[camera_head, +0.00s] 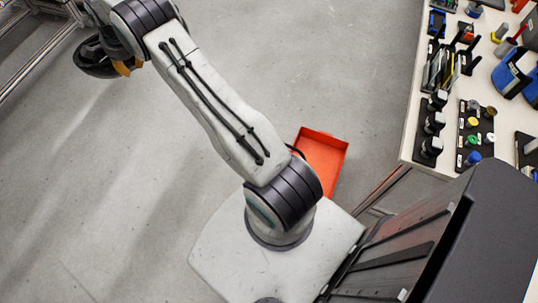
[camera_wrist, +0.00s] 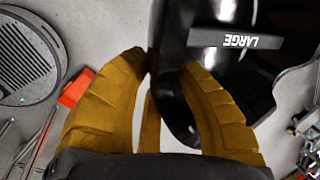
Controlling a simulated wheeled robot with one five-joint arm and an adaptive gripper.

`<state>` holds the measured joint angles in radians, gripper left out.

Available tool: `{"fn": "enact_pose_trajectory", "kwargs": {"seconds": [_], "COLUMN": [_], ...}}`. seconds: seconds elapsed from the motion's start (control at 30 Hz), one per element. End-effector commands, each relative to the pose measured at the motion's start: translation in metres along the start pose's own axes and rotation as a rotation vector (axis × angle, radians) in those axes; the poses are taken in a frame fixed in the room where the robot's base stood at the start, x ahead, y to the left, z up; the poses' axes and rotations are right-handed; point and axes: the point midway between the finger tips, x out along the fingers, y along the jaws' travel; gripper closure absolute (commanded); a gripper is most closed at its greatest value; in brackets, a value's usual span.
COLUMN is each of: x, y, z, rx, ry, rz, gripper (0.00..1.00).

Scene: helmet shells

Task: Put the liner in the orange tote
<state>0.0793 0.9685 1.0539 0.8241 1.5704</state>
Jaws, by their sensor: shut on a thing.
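The liner (camera_wrist: 268,62) is a glossy black curved shell with an upside-down "LARGE" label in the wrist view. My gripper (camera_wrist: 168,68), with ribbed mustard fingers, is shut on its edge. In the head view the dark liner (camera_head: 92,60) hangs at the upper left, beside my gripper (camera_head: 124,67) and partly hidden by my arm. The orange tote (camera_head: 325,152) lies right of centre, beside my base and far from my gripper. It looks empty where it shows; my arm hides its left part.
A workbench (camera_head: 409,150) with tools, dark holders and coloured caps stands at the right. A metal frame (camera_head: 40,62) is at the upper left. A small orange thing (camera_wrist: 76,88) shows at the left of the wrist view. Bare grey floor (camera_head: 110,190) lies between.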

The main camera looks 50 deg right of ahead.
Motion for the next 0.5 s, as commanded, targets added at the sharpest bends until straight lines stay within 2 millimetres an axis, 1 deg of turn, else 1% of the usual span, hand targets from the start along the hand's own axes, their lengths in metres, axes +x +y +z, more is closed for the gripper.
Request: {"fn": "enact_pose_trajectory", "kwargs": {"seconds": [0.03,0.17,0.27,0.37,0.47,0.5], "x": [0.007,0.021,0.034,0.051,0.072,0.083], "y": [0.002,0.007,0.013,0.023,0.036,0.044], "z": [-0.008,-0.032,-0.053,-0.079,-0.113,-0.129], "rx": [0.013,0.049,0.081,0.123,0.175,0.201], "ry": [0.004,0.015,0.025,0.038,0.054,0.062], "rz": [-0.002,-0.004,-0.004,-0.004,-0.005,-0.005], "gripper": [1.00,1.00,1.00,1.00,1.00,1.00]}}
